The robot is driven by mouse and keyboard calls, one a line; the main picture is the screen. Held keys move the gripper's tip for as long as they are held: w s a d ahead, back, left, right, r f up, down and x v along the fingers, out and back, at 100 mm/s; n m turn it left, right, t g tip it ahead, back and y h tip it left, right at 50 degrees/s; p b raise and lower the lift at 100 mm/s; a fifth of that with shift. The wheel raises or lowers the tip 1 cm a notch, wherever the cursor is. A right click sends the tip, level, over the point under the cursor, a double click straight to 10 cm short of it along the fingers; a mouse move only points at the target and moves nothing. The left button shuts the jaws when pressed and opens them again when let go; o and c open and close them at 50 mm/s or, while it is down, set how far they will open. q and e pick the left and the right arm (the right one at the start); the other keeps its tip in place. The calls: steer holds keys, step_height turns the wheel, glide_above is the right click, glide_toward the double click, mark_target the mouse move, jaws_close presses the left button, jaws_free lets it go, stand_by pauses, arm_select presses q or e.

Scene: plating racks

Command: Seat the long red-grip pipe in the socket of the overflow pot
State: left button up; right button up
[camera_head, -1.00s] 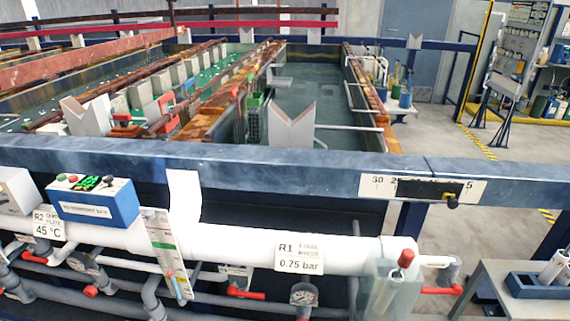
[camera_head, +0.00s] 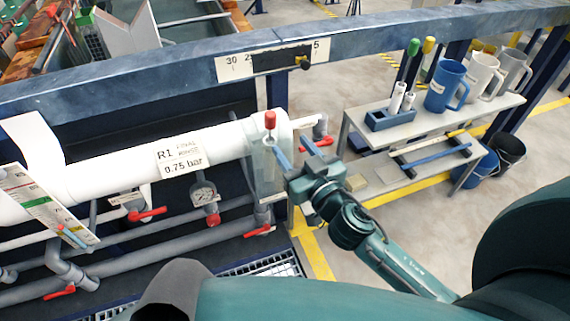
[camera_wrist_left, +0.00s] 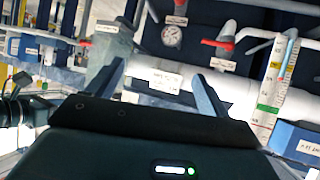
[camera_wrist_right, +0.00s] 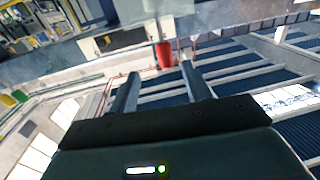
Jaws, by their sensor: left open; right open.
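A red grip (camera_head: 270,120) tops a pale pipe in the clear overflow pot (camera_head: 265,170) at the right end of the white R1 pipe. How deep the pipe sits, and whether it is in the socket, I cannot tell. My right gripper (camera_head: 296,155) is open, just right of the pot and below the grip. In the right wrist view, the red grip (camera_wrist_right: 164,54) shows ahead between the open fingers (camera_wrist_right: 160,72), with nothing held. My left gripper (camera_wrist_left: 157,70) is open and empty, facing the white pipe; the pot (camera_wrist_left: 108,45) is at its upper left.
A blue holder (camera_head: 390,120) with white tubes stands on the bench (camera_head: 440,122) at right, beside a blue jug (camera_head: 445,87) and pale jugs. The blue rail (camera_head: 150,72) crosses behind the pot. A gauge (camera_head: 203,193) and red-handled valves hang below the white pipe.

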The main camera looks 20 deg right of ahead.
mark_target(266, 119)
steer(key=w+a, duration=0.1)
steer(key=w, duration=0.3)
steer(key=w+p, duration=0.1)
steer(key=w, duration=0.3)
steer(key=w+a+p, duration=0.1)
steer(key=w, duration=0.3)
steer(key=shift+a+f, duration=0.2)
steer(key=shift+a, duration=0.1)
jaws_close()
